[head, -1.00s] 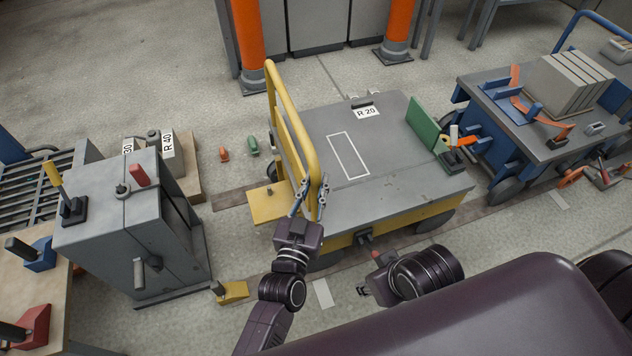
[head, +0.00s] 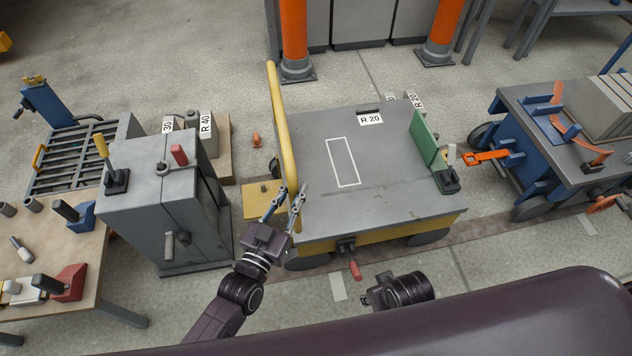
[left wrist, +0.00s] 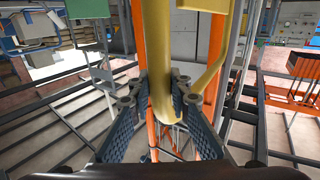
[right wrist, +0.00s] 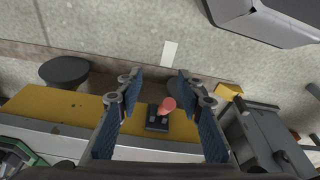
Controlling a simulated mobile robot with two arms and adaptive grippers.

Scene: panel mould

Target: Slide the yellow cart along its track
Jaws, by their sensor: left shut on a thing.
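The yellow cart (head: 395,229) has a grey deck, a tall yellow push handle (head: 277,110) on its left and a red-tipped lever (head: 355,270) on its near side. It stands over a dark track strip (head: 465,236) in the floor. My left gripper (head: 286,202) is shut on the handle; in the left wrist view the yellow bar (left wrist: 157,45) lies between its fingers. My right gripper (head: 368,298) is at the cart's near side, below and right of the lever. In the right wrist view it is open (right wrist: 157,82), with the red lever tip (right wrist: 168,104) between its fingers from this viewpoint, apparently untouched.
A grey block stand (head: 165,215) is close to the cart's left end. A blue cart (head: 520,160) stands to the right, with a gap between. A small orange piece (head: 256,140) lies on the floor behind. Orange posts (head: 293,40) stand at the back. A workbench (head: 75,260) is far left.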

